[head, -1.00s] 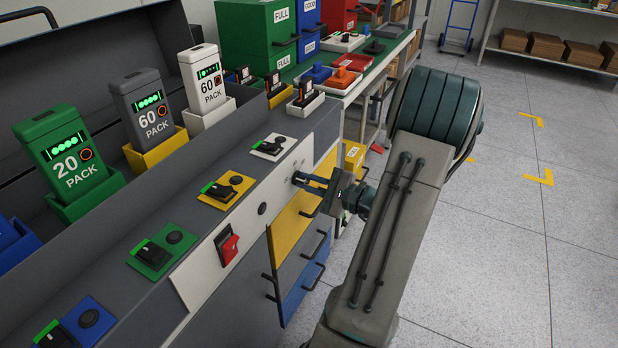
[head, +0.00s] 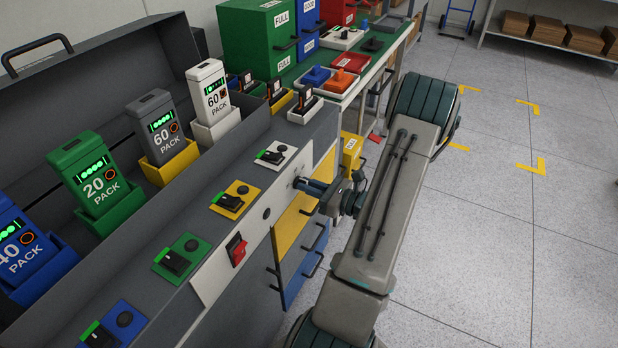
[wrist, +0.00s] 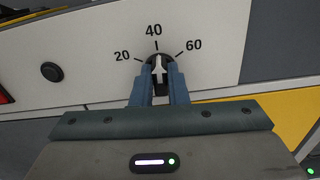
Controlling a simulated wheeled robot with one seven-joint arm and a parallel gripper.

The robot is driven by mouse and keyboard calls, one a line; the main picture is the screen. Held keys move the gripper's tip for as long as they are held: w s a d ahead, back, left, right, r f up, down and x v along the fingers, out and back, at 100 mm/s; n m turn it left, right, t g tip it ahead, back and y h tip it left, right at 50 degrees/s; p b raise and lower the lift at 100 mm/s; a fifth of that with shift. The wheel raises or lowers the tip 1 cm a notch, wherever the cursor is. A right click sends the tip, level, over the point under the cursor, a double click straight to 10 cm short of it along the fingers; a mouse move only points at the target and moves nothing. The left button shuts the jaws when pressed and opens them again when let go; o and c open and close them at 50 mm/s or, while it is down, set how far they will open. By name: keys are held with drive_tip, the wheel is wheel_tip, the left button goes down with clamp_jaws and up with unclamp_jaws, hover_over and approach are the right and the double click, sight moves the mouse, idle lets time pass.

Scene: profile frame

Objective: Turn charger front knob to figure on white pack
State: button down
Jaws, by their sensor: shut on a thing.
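The charger's front knob (wrist: 158,62) is black with a white pointer, on the pale front panel (wrist: 220,75). The pointer aims up at the 40 mark, between 20 on the left and 60 on the right. My gripper (wrist: 158,88) is shut on the knob, one blue finger on each side, hiding its lower part. In the head view my gripper (head: 304,184) meets the panel's right end, and the knob is mostly hidden. The white pack (head: 211,92) stands upright in its white holder on the charger, showing the figure 60 and lit green dots.
Grey (head: 158,128), green (head: 90,172) and blue (head: 20,240) packs stand left of the white one. A red switch (head: 236,249) and a round black button (head: 266,213) are on the front panel. Drawers with handles lie below my gripper.

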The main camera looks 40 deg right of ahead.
drive_tip(key=m+p, duration=0.8)
drive_tip(key=m, duration=0.3)
drive_tip(key=shift+d, duration=0.15)
drive_tip(key=shift+f, duration=0.1)
idle(0.5)
drive_tip(key=c, duration=1.4)
unclamp_jaws()
drive_tip(key=shift+m, duration=0.3)
drive_tip(key=shift+c, duration=0.2)
drive_tip(key=b+v, duration=0.1)
drive_tip(key=v, duration=1.2)
drive_tip(key=shift+s, duration=0.35)
drive_tip(key=shift+d, duration=0.1)
